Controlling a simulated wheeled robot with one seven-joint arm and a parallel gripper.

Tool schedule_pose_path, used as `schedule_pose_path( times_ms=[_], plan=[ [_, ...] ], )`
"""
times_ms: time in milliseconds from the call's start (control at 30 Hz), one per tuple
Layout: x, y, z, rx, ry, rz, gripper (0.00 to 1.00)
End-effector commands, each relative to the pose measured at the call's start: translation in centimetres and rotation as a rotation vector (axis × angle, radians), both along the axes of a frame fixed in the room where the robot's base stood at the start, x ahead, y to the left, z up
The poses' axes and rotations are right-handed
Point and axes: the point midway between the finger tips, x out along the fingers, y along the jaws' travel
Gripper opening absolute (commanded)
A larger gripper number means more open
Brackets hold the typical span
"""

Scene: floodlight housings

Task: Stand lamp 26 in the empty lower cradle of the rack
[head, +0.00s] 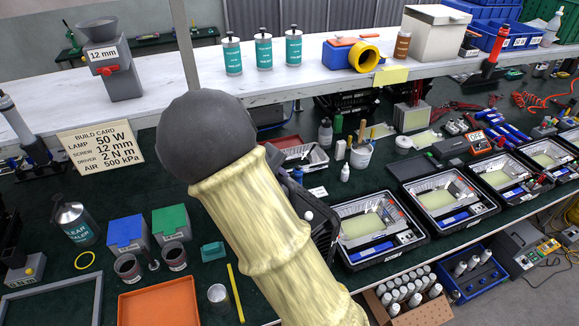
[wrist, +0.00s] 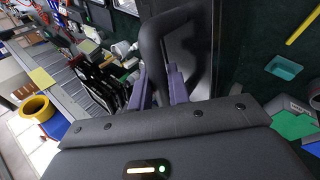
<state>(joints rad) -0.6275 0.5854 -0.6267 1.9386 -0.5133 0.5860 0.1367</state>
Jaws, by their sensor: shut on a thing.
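My gripper (wrist: 162,88) shows in the wrist view, with its two purple fingers closed on a thick black loop-shaped handle (wrist: 152,45). The handle belongs to a dark lamp with a grey flat face (wrist: 196,50); no number on it is readable. In the head view my arm hides the gripper and most of the lamp; a black ribbed part (head: 325,222) shows at the arm's right side. A dark rack-like structure (head: 345,105) stands under the raised shelf, partly hidden. I cannot make out its empty lower cradle.
Several black trays with kits (head: 375,222) line the bench to the right. The white shelf (head: 190,75) crosses above, with a yellow tape roll (head: 364,57).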

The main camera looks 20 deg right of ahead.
Motion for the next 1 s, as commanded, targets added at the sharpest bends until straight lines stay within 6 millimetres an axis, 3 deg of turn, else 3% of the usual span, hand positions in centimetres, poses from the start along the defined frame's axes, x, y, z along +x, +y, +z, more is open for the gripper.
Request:
schedule_pose_path(
  times_ms=[333,767,1000],
  plan=[
    [0.1,-0.1,-3.5,-0.002,-0.003,0.000,0.00],
    [0.2,-0.1,-4.0,-0.001,-0.006,0.000,0.00],
    [0.1,0.0,-5.6,-0.003,-0.002,0.002,0.00]
  ],
)
